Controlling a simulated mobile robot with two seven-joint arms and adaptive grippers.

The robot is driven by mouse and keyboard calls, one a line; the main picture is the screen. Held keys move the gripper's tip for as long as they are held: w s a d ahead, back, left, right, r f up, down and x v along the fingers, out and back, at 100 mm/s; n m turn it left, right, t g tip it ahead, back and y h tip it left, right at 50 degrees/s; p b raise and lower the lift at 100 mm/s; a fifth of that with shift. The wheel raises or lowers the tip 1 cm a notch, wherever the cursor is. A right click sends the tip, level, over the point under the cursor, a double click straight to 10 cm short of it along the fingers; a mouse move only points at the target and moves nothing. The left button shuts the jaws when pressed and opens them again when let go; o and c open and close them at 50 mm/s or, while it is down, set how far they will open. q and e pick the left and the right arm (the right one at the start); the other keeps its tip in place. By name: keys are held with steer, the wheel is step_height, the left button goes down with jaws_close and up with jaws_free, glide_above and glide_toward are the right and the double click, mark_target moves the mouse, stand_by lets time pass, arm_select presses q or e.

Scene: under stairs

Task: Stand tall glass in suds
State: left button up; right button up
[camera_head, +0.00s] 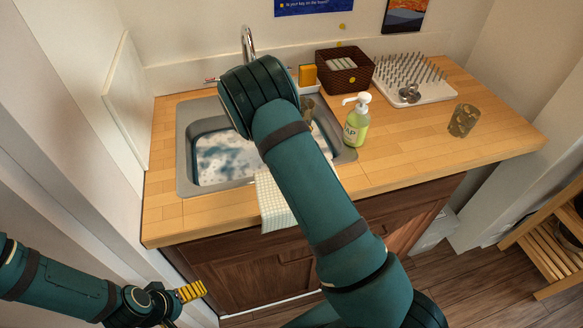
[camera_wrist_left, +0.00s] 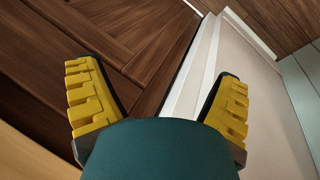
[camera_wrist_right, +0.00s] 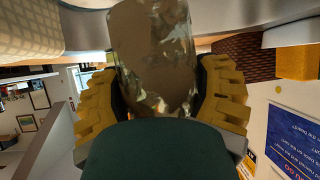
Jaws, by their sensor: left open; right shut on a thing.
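The sink (camera_head: 184,150) is set in the wooden counter and holds blue-tinted water with white suds (camera_head: 225,160). My right arm reaches across it and hides most of my right gripper in the head view. In the right wrist view my right gripper (camera_wrist_right: 158,75) is shut on a tall brownish, see-through glass (camera_wrist_right: 152,45). A small part of a brownish thing, probably this glass, shows beside my right arm over the sink's right side (camera_head: 308,106). My left gripper (camera_head: 190,291) is open and empty, low in front of the cabinet; its spread fingers show in the left wrist view (camera_wrist_left: 155,78).
A green soap bottle (camera_head: 356,125) stands right of the sink. Behind are a dark basket (camera_head: 345,72), a yellow sponge (camera_head: 307,75) and a spiked drying rack (camera_head: 425,75). Another brownish glass (camera_head: 464,120) stands at the counter's right. A checked cloth (camera_head: 272,200) hangs over the front edge.

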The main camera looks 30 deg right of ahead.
steer(key=f+b, duration=0.1)
steer(key=f, duration=0.1)
steer(key=s+f+b, duration=0.1)
steer(key=b, duration=0.1)
steer(key=shift+f+h, duration=0.35)
steer(key=shift+h, duration=0.05)
steer(key=shift+w+f+b, duration=0.15)
steer(key=shift+f+b, duration=0.25)
steer(key=shift+b, duration=0.1)
steer(key=shift+w+f, duration=0.1)
steer(key=shift+f, duration=0.4)
step_height(320, 180, down, 9)
steer(key=shift+f+b, duration=0.1)
steer(key=shift+b, duration=0.6)
arm_select(q)
step_height(320, 180, down, 6)
steer(key=s, duration=0.1)
steer(key=shift+s, duration=0.2)
steer(key=shift+d+f, duration=0.1)
steer(key=shift+f, duration=0.05)
